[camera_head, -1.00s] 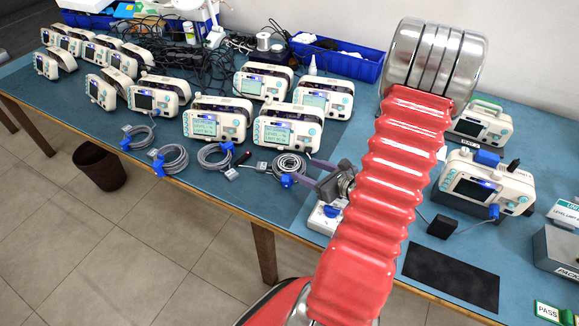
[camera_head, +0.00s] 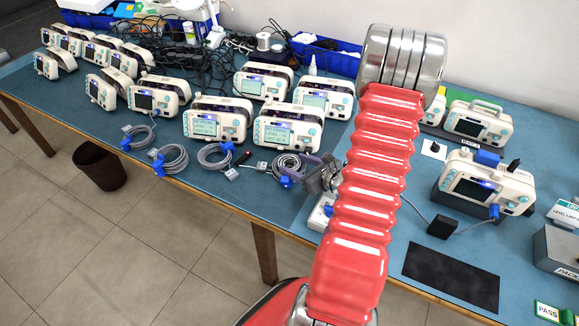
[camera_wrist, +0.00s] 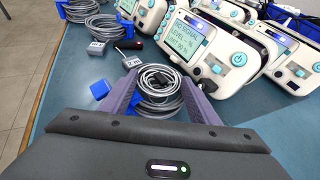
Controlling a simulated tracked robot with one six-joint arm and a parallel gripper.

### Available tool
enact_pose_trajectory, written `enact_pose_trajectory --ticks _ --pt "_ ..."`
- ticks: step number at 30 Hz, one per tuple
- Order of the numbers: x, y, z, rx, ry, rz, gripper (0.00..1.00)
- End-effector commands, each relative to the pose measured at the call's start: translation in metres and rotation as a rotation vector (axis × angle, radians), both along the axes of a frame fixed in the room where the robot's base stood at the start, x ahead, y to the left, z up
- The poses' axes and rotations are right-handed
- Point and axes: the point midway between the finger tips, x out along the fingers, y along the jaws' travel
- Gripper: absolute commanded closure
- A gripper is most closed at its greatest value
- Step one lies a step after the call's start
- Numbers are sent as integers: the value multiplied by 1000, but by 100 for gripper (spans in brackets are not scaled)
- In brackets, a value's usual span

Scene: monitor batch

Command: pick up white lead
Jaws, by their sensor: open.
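A coiled whitish-grey lead (camera_head: 289,163) with a blue tie (camera_head: 285,182) lies near the front edge of the bench. In the wrist view, the coiled lead (camera_wrist: 157,80) lies between the two purple fingers of my open gripper (camera_wrist: 159,82), with a dark plug on it. The fingers are on either side of the coil; I cannot tell whether they touch it. In the head view, my gripper (camera_head: 308,170) is at the right side of the coil, and my red arm hides part of the bench.
More grey coiled leads (camera_head: 215,156) lie to the left along the front edge. White monitors (camera_head: 287,127) stand close behind the coil. A white-and-blue item (camera_head: 320,214) lies to its right, partly hidden by my arm. A dark mat (camera_head: 451,275) lies at right.

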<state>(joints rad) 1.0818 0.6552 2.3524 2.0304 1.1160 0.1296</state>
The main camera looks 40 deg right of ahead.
Motion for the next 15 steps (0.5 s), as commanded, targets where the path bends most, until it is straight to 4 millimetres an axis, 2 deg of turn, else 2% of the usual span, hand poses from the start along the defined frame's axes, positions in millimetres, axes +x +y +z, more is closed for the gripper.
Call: enact_pose_trajectory --ticks 4,15 --pt "8 0 -4 0 1 1 45" --pt "8 1 -5 2 4 0 45"
